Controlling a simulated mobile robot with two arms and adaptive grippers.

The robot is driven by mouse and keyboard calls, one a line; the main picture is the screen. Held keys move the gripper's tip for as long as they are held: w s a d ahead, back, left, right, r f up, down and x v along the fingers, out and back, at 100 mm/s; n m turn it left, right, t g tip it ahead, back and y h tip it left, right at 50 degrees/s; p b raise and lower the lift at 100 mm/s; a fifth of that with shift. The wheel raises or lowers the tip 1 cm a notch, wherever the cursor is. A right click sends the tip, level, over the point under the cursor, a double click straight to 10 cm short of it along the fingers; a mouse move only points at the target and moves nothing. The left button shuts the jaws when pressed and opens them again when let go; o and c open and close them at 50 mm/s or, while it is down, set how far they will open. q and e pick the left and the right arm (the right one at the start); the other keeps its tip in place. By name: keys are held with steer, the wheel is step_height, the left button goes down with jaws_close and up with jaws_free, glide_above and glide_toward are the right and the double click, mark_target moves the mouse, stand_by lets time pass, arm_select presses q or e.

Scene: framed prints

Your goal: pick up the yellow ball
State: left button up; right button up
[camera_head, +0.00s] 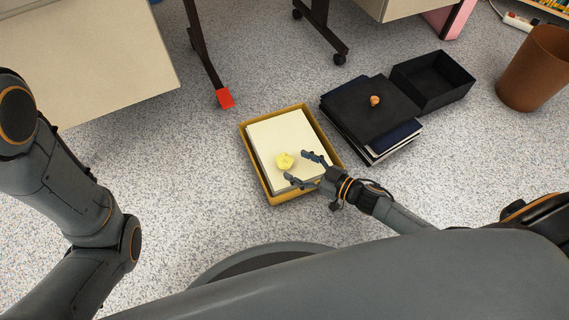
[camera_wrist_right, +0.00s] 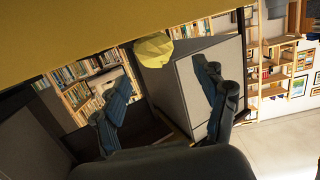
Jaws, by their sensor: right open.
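The yellow ball (camera_head: 285,160) looks small and faceted. It rests on a pile of white paper (camera_head: 272,133) inside a yellow-brown tray (camera_head: 253,157). My right gripper (camera_head: 304,168) is open and empty, just to the right of the ball, with its fingertips pointing toward it over the paper. In the right wrist view the ball (camera_wrist_right: 153,49) shows at the top, beyond and between the two spread fingers (camera_wrist_right: 160,72). I cannot tell whether a finger touches it. My left arm is at the left of the head view, but its gripper is out of view.
A dark stack of folders (camera_head: 352,112) with a small orange-brown object (camera_head: 375,100) on top lies right of the tray. An open black box (camera_head: 432,80) and a brown bin (camera_head: 534,70) stand further right. Desk legs stand behind. Speckled floor left of the tray is clear.

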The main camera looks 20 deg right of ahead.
mark_target(285, 157)
steer(key=b+x, duration=0.4)
steer(key=shift+w+f, duration=0.1)
steer(key=shift+w, duration=0.2)
steer(key=shift+w+a, duration=0.35)
steer(key=shift+w, duration=0.05)
steer(key=c, duration=0.8)
